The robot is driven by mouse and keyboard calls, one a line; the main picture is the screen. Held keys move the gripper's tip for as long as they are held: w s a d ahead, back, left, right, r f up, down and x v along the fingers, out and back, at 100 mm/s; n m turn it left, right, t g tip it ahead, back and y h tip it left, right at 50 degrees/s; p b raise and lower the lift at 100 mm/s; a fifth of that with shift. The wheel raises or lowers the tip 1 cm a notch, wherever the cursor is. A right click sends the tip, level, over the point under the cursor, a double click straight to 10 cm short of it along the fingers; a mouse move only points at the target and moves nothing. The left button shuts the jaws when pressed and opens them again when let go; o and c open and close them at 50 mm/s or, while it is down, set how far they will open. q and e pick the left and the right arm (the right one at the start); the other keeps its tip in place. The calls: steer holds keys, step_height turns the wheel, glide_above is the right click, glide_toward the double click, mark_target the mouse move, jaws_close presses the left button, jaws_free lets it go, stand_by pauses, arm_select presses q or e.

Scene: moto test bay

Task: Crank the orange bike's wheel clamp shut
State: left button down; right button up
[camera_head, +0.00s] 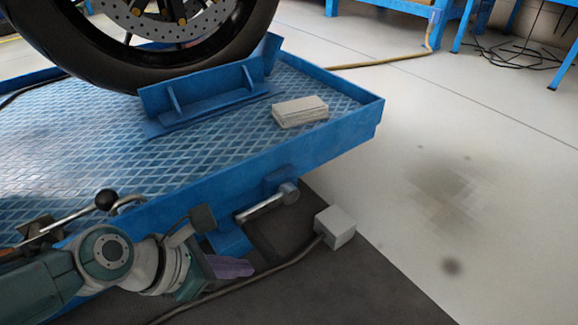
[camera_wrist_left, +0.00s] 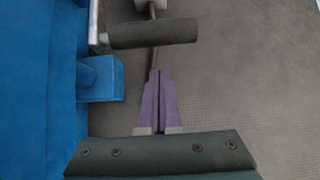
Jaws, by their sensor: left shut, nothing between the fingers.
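The wheel clamp's blue jaw (camera_head: 195,100) stands on the lift platform beside the black front tyre (camera_head: 105,65); whether they touch is unclear. The bike's orange body is out of view. The crank's metal arm (camera_head: 266,204) projects from the platform's side; it also shows at the left wrist view's top left (camera_wrist_left: 93,25). Its dark cylindrical grip (camera_wrist_left: 155,33) lies ahead of the fingertips, apart from them in the picture. My left gripper (camera_head: 246,268) has its purple fingers (camera_wrist_left: 158,80) shut together, empty, below the platform edge. My right gripper is not in view.
The blue ribbed platform (camera_head: 345,100) carries a pale block (camera_head: 300,111). A black-knobbed lever (camera_head: 106,199) stands by my left arm. A grey box (camera_head: 335,226) with a cable sits on the dark mat (camera_head: 370,290). Floor to the right is open.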

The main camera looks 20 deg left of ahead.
arm_select(q)
steer(key=shift+w+d+r+p, duration=0.35)
steer(key=shift+w+r, duration=0.1)
steer(key=shift+r, duration=0.15)
steer(key=shift+w+d+r+p, duration=0.3)
steer(key=shift+w+r, duration=0.1)
steer(key=shift+r, duration=0.15)
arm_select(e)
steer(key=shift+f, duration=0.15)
